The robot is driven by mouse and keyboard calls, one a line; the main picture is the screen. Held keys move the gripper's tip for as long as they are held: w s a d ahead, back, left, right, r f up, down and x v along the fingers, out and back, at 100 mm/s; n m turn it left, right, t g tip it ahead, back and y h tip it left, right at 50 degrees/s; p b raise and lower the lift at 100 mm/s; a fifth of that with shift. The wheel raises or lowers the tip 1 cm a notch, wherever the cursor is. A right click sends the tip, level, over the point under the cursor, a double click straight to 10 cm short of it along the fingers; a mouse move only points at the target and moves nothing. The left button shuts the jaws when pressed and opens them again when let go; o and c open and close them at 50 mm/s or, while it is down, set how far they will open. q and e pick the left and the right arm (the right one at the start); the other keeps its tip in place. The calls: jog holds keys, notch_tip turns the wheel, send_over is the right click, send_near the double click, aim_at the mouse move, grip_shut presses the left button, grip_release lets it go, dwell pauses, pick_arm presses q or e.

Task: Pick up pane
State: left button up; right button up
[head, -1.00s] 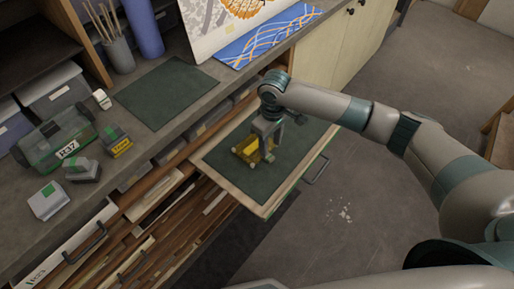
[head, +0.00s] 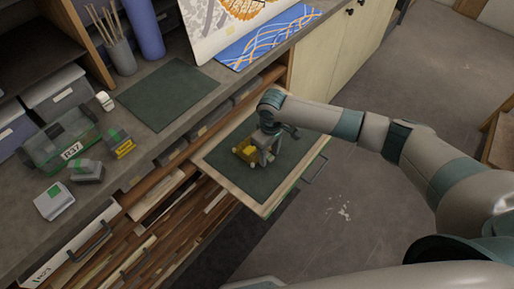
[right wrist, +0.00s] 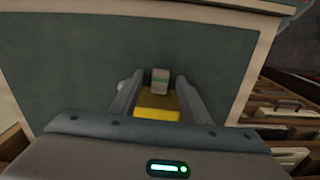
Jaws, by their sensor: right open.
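The yellow pane (head: 244,152) is in the pulled-out drawer, on its dark green lining. In the right wrist view the yellow pane (right wrist: 158,106) shows between my fingers, with a small grey block with a green band (right wrist: 160,78) just beyond it. My right gripper (head: 264,158) reaches down over the drawer, close beside the pane. Its fingers are open, one on each side of the yellow piece, and I cannot tell if they touch it. The gripper partly hides the pane in the head view. My left gripper is not in view.
The drawer (head: 265,208) has a pale wooden rim and a handle on its right. On the bench are a dark mat (head: 168,92), a green clear case (head: 60,140), small labelled blocks and a brush pot (head: 121,57). Lower drawers hold sticks. Floor to the right is open.

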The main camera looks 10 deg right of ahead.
grip_shut()
jog(key=shift+r, duration=0.15)
jog(key=shift+w+r+b, duration=0.1)
jog(key=shift+r+b, duration=0.2)
jog(key=shift+r, duration=0.25)
notch_tip(320, 180, up, 2)
jog(key=shift+r+b, duration=0.1)
jog(key=shift+b, duration=0.3)
jog(key=s+d+r+b, duration=0.2)
jog(key=s+d+r, duration=0.5)
jog(key=d, duration=0.2)
jog(key=shift+s+r, duration=0.25)
jog(key=shift+s, duration=0.1)
jog(key=shift+a+r, duration=0.1)
